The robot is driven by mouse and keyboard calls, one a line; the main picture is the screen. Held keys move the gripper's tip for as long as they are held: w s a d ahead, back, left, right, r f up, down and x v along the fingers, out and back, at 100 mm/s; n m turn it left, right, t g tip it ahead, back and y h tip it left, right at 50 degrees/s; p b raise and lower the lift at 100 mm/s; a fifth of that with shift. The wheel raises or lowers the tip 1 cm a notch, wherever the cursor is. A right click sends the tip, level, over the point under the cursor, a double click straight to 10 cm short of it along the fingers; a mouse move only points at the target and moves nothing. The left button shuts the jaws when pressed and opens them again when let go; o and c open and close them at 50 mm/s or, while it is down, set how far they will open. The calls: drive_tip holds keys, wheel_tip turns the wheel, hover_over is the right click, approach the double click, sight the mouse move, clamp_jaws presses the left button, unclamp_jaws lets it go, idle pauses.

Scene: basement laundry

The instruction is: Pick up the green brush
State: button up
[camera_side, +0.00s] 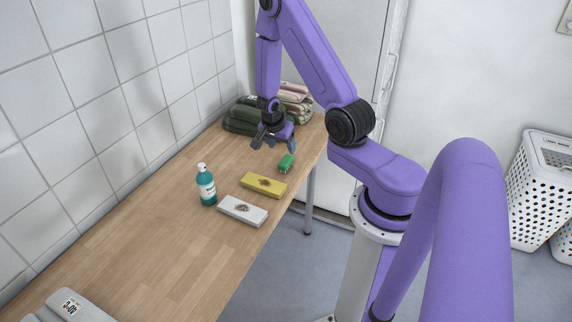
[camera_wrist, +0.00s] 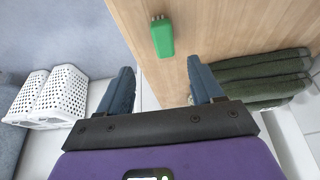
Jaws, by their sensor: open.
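The green brush (camera_side: 286,163) lies on the wooden table near its right edge in the side view, beyond the yellow block. In the wrist view the green brush (camera_wrist: 162,38) lies on the wood ahead of the fingers, about midway between them, with its small bristle end pointing away. My gripper (camera_side: 272,143) is open and empty. It hangs above the table, a little left of and beyond the brush in the side view. In the wrist view my gripper's fingers (camera_wrist: 160,78) are spread wide, and nothing is between them.
A yellow block (camera_side: 264,185), a white block (camera_side: 242,210) and a teal pump bottle (camera_side: 206,186) stand nearer on the table. Folded dark green towels (camera_side: 240,117) lie at the back by the wall. White laundry baskets (camera_side: 540,190) stand on the floor at right.

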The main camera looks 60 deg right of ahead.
sight(286, 160)
drive_tip(key=x, duration=0.6)
drive_tip(key=shift+w+d+x, duration=0.1)
drive_tip(key=shift+d+x, duration=0.05)
drive_tip(key=shift+x, duration=1.15)
drive_tip(key=shift+w+d+x, duration=0.1)
drive_tip(key=shift+w+x, duration=0.05)
drive_tip(key=shift+x, duration=1.1)
drive_tip(key=shift+r, duration=0.1)
drive_tip(key=c, duration=1.1)
